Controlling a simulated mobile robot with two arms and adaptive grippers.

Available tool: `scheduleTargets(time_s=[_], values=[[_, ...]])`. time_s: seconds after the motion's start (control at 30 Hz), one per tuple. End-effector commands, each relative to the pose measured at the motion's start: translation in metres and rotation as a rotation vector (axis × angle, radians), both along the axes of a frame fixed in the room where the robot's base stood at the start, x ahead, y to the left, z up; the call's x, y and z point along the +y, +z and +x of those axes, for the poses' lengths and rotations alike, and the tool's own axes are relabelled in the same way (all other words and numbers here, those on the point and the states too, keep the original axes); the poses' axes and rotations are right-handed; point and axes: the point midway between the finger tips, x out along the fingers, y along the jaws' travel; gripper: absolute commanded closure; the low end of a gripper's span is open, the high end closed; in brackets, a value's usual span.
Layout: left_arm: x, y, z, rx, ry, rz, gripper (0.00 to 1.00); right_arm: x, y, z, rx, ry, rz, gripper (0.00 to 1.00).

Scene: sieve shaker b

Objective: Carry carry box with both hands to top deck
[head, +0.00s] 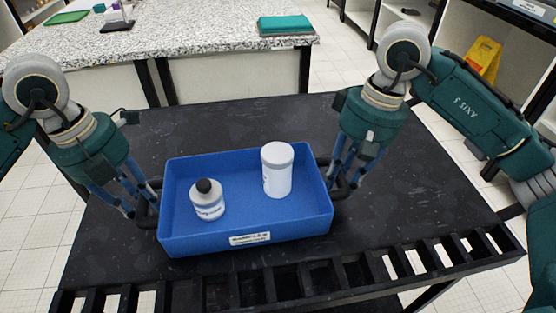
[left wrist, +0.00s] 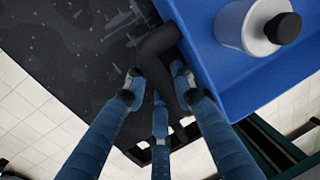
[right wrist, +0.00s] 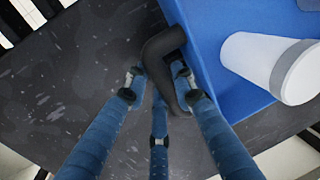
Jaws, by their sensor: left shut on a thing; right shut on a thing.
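The carry box (head: 245,240) is a blue open tray with a dark handle on each short side and a white label on its front. It is on or just above the black deck (head: 240,120); I cannot tell which. My left gripper (head: 148,207) is shut on the left handle, which shows in the left wrist view (left wrist: 160,42). My right gripper (head: 340,185) is shut on the right handle, which shows in the right wrist view (right wrist: 163,45). Inside stand a white bottle with a black cap (head: 207,203) and a taller white jar (head: 277,172).
The black deck has a slotted front edge (head: 300,285) and is bare around the box. A speckled counter (head: 190,50) stands behind it, with a teal stack (head: 285,25) on top. A yellow floor sign (head: 485,58) and shelving are at the right.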

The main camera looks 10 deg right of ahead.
Motion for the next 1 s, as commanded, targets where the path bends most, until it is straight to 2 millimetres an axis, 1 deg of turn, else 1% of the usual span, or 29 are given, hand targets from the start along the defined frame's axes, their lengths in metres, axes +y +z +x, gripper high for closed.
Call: scheduleTargets(time_s=[0.03,0.23,0.27,0.3,0.33,0.63,0.73,0.87,1.0], values=[[-0.001,-0.006,0.0,-0.002,-0.002,-0.004,1.0,0.002,-0.006,0.0,-0.002,0.003,0.004,1.0],[-0.001,-0.018,0.0,-0.002,-0.002,-0.004,1.0,0.002,-0.018,0.0,-0.002,0.003,0.004,1.0],[-0.001,-0.016,0.0,-0.001,-0.002,-0.003,0.71,0.001,-0.016,0.0,-0.001,0.003,0.003,0.71],[-0.001,-0.015,0.0,-0.001,-0.002,-0.003,0.63,0.001,-0.015,0.0,-0.001,0.003,0.003,0.63],[-0.001,-0.015,0.0,-0.001,-0.002,-0.003,0.57,0.001,-0.015,0.0,0.0,0.003,0.003,0.57],[-0.001,-0.014,0.0,-0.001,-0.001,-0.002,0.56,0.001,-0.015,0.0,0.0,0.001,0.002,0.56],[0.0,-0.009,0.001,-0.002,-0.001,-0.001,0.56,0.0,-0.015,0.0,0.0,0.001,0.001,0.56],[0.003,0.006,0.001,-0.005,0.001,-0.003,0.56,0.0,-0.015,0.0,0.0,0.0,0.001,0.56],[0.007,0.029,0.001,-0.005,0.001,-0.002,0.56,0.0,-0.015,0.0,0.0,0.0,0.001,0.56]])
